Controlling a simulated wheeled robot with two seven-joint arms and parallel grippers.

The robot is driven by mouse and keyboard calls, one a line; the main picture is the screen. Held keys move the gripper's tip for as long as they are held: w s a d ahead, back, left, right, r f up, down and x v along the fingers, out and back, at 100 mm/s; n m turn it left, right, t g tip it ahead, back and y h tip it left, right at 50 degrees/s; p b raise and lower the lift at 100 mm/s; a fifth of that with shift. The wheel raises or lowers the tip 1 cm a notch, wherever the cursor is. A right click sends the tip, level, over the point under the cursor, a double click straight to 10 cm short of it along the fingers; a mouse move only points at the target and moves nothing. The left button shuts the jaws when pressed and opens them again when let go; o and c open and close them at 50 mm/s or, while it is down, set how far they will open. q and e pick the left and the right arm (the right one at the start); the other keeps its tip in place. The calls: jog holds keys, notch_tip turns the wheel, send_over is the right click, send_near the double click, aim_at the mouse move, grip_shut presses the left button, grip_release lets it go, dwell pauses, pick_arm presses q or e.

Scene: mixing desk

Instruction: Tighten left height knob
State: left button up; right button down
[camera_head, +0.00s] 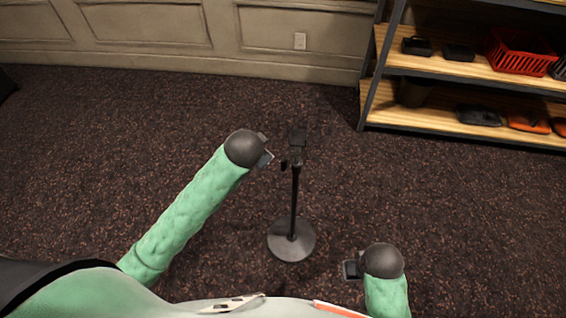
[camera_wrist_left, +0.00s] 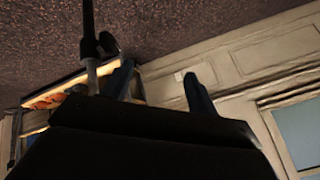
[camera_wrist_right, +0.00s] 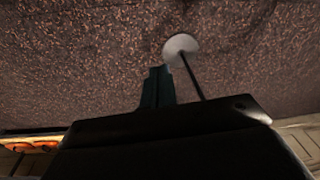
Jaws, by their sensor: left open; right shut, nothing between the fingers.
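A dark stand with a thin upright pole (camera_head: 295,195) and a round base (camera_head: 291,241) stands on the carpet, with a small dark head (camera_head: 298,139) on top. A small dark knob (camera_head: 284,163) sticks out from the pole's left side, below the head. In the left wrist view the knob (camera_wrist_left: 109,44) shows beside the pole (camera_wrist_left: 89,35), left of the fingertips. My left gripper (camera_head: 267,158) is open and empty, just left of the knob; contact cannot be told. My right gripper (camera_head: 350,269) is shut and empty, low and right of the base; its fingers show together (camera_wrist_right: 157,86).
A shelf unit (camera_head: 440,74) with a red basket (camera_head: 520,52) and several other items stands at the back right. A panelled wall (camera_head: 200,48) runs along the back. The carpet (camera_head: 470,210) around the stand is clear.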

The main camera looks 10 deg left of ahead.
pick_arm(q)
jog(key=w+a+m+t+p, duration=0.1)
jog(key=w+a+m+t, duration=0.2)
jog(key=w, duration=1)
jog(key=m+g+h+p, duration=0.1)
jog(key=m+g+h, duration=0.4)
jog(key=g+h, duration=0.95)
send_near(283, 165)
notch_tip(283, 165, down, 5)
jog(key=s+d+t+h, duration=0.2)
jog(key=t+h, duration=0.2)
jog(key=d, duration=0.2)
jog(key=d+p, duration=0.1)
jog(key=d, duration=0.1)
jog(key=d+p, duration=0.1)
jog(key=d, duration=0.2)
jog(key=shift+w+r, duration=0.1)
jog(key=shift+w, duration=0.15)
pick_arm(e)
notch_tip(283, 165, down, 28)
jog(key=s+d, duration=0.1)
jog(key=s, duration=0.1)
jog(key=shift+d+r+h, duration=0.25)
jog(key=shift+d+h, duration=0.05)
jog(key=shift+s, duration=0.1)
